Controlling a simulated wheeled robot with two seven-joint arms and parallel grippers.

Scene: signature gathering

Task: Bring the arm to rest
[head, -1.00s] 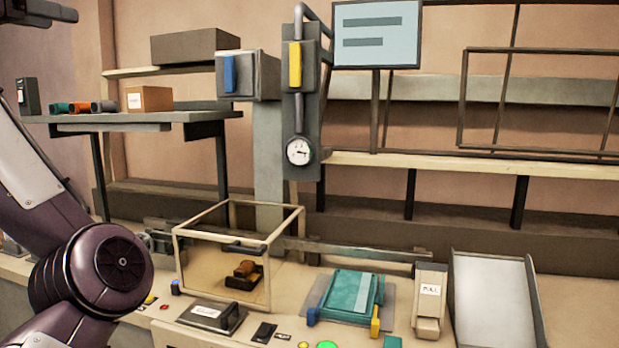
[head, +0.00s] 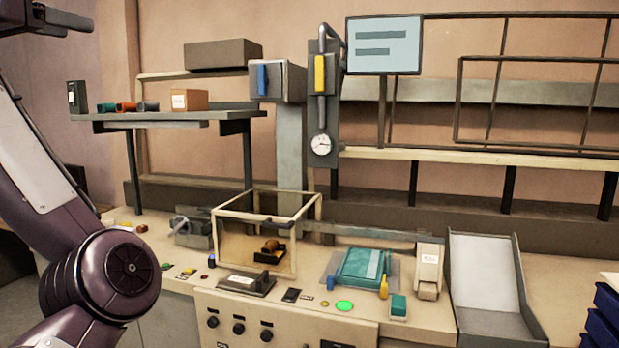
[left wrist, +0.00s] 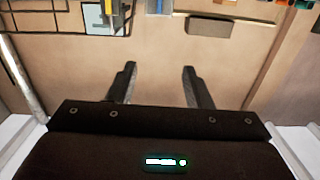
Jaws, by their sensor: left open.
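My left arm (head: 100,275) rises along the left edge of the head view, bent at a dark purple joint. My left gripper (head: 62,14) shows as a dark piece in the top left corner, high above the workbench and partly cut off by the frame. In the left wrist view, my left gripper (left wrist: 156,84) has its two dark fingers spread apart with nothing between them. Plain wall lies beyond the fingers. My right gripper is not in view.
The bench holds a clear-walled box (head: 283,240), a teal book-like item (head: 360,268), a dark pad (head: 246,284) and a grey chute (head: 484,270). A shelf (head: 170,114) and screen (head: 384,46) stand behind. Blue trays (head: 605,318) are at the lower right.

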